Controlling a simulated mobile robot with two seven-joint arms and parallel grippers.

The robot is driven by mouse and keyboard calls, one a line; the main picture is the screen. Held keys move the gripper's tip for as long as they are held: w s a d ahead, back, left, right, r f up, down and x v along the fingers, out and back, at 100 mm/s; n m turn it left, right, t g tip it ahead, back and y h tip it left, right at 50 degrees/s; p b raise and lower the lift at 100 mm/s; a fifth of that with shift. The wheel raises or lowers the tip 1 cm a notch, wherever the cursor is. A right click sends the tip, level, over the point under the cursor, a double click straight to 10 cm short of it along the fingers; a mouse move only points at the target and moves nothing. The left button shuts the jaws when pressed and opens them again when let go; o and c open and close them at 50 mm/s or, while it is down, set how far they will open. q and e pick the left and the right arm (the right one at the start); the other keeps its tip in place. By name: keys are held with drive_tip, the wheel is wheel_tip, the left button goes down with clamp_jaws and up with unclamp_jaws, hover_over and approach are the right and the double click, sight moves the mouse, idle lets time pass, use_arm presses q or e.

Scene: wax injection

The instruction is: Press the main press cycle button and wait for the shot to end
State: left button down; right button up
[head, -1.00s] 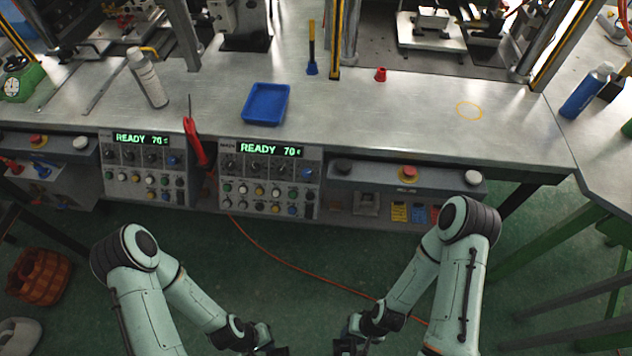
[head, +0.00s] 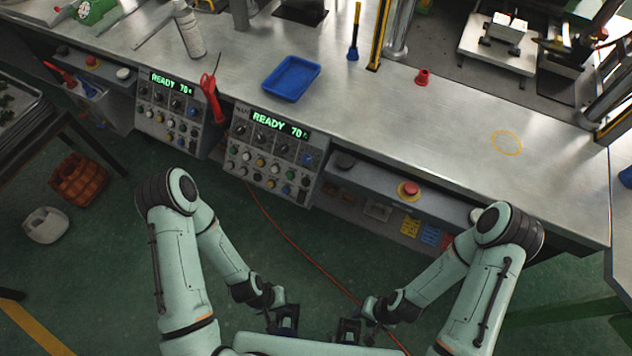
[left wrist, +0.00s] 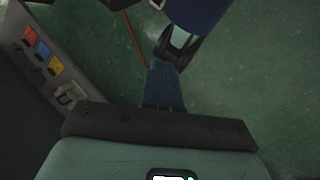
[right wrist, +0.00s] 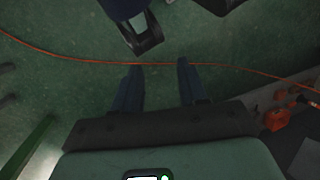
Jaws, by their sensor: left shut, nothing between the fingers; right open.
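Two control panels on the bench front each show green "READY 70" text: the left panel (head: 172,115) and the right panel (head: 268,155). To the right, a grey console (head: 375,182) carries a black button (head: 345,161), a red button on yellow (head: 408,189) and a white button (head: 482,215). I cannot tell which button is the main press cycle one. My left gripper (head: 284,322) is shut and empty, low before the bench; its fingers meet in the left wrist view (left wrist: 163,84). My right gripper (head: 350,330) is open and empty, as the right wrist view shows (right wrist: 158,78). Neither touches a panel.
On the bench are a blue tray (head: 291,79), a spray can (head: 190,32), red-handled pliers (head: 212,100), a blue brush (head: 354,35) and a red cap (head: 422,77). An orange cable (head: 290,240) crosses the green floor. A brown basket (head: 78,178) stands left.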

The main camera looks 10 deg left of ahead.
use_arm(q)
drive_tip(key=shift+d, duration=0.35)
use_arm(e)
drive_tip(key=shift+w+d, duration=0.1)
drive_tip(key=shift+d, duration=0.3)
use_arm(q)
drive_tip(key=shift+a, duration=0.1)
use_arm(e)
drive_tip(key=shift+a, duration=0.1)
